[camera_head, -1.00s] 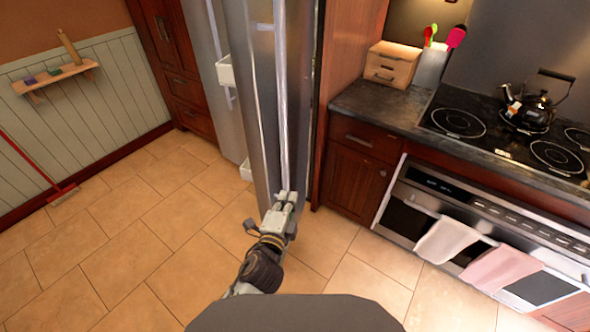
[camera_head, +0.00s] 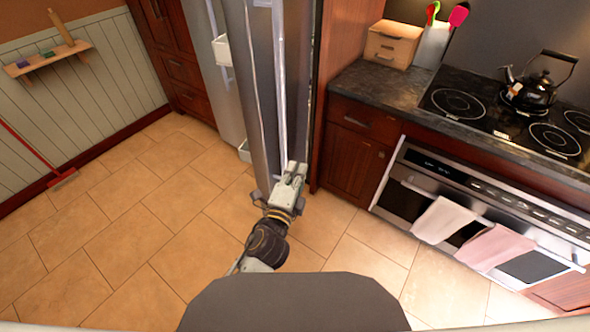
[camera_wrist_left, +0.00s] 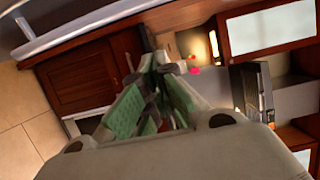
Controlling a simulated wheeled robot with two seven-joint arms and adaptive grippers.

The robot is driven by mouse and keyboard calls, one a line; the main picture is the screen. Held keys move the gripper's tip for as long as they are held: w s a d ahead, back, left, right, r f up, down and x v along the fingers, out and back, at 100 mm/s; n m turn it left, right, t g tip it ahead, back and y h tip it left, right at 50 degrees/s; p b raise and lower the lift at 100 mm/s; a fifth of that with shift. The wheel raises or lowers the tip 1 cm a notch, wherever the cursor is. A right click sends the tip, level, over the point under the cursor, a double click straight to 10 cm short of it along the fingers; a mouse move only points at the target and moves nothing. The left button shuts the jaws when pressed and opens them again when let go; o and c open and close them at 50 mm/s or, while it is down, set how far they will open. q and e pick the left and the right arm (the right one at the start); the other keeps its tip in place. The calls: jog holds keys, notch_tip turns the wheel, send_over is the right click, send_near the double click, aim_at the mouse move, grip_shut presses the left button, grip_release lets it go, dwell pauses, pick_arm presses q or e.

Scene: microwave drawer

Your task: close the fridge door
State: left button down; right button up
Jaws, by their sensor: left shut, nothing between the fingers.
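The fridge door (camera_head: 256,95) is a tall stainless steel panel standing open, seen nearly edge-on in the head view. My left gripper (camera_head: 294,168) is shut and empty. It is at the lower right of the door's near edge in the picture; I cannot tell whether it touches the door. In the left wrist view, its fingers (camera_wrist_left: 152,92) with green pads point away from the camera. My right gripper is not in view.
A dark wood cabinet (camera_head: 357,150) and an oven (camera_head: 470,200) with hanging towels stand at the right. A black kettle (camera_head: 532,90) is on the stove. A red broom (camera_head: 62,178) leans at the left wall. The tiled floor (camera_head: 150,235) at the left is clear.

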pick_arm(q)
jog(key=w+p, duration=0.2)
jog(key=w, duration=0.8)
jog(key=shift+w+a, duration=0.2)
jog(key=shift+a, duration=0.25)
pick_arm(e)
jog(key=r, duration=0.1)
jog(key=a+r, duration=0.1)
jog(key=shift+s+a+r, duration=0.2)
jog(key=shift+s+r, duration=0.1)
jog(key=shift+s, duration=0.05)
pick_arm(q)
jog(key=shift+a+p, duration=0.15)
jog(key=shift+p, duration=0.15)
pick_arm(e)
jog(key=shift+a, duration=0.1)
